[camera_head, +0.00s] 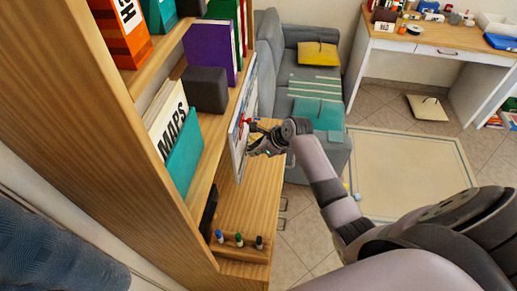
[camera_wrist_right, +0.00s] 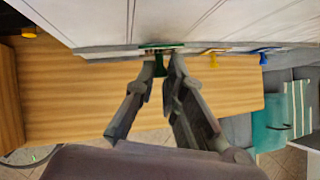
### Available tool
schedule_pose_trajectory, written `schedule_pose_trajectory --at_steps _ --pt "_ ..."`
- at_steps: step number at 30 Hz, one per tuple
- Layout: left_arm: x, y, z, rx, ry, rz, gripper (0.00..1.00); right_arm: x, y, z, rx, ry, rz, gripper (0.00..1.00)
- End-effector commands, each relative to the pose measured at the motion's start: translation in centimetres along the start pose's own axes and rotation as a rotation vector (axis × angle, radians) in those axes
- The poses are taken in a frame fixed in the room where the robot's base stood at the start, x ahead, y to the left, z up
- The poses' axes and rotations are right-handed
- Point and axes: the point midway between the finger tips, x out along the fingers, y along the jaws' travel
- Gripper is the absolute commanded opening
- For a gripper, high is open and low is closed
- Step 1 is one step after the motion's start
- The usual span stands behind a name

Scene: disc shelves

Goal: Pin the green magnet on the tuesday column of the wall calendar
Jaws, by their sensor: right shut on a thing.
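The green magnet (camera_wrist_right: 161,48) is in the right wrist view, at the white wall calendar (camera_wrist_right: 225,22). Its wide face is turned to the calendar, and its stem is between the fingertips of my right gripper (camera_wrist_right: 164,68). The gripper is shut on the stem. The magnet's face looks at or very close to the calendar surface; I cannot tell if it touches. In the head view, the calendar (camera_head: 237,128) is seen nearly edge-on beside the shelf, with my right gripper (camera_head: 256,141) in front of it. The column labels are unreadable. My left gripper is not in view.
A yellow magnet (camera_wrist_right: 213,56) and a blue magnet (camera_wrist_right: 265,56) are to the right of the green one. A wooden surface (camera_head: 259,190) lies below the calendar. The shelf with books (camera_head: 183,150) stands on the left, and a grey sofa (camera_head: 303,75) is behind.

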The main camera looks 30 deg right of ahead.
Motion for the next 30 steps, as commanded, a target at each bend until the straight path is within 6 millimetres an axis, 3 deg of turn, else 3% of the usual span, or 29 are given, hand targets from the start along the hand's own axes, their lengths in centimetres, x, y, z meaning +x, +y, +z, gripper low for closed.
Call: schedule_pose_trajectory --at_steps 26,27,30 --pt "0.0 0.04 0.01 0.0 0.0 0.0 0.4 0.57 0.29 0.8 0.0 0.0 0.0 0.0" --pt "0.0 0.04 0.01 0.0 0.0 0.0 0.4 0.57 0.28 0.79 0.001 0.0 0.0 0.12" --pt "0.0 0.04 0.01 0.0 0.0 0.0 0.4 0.56 0.27 0.77 0.001 0.0 0.0 0.19"
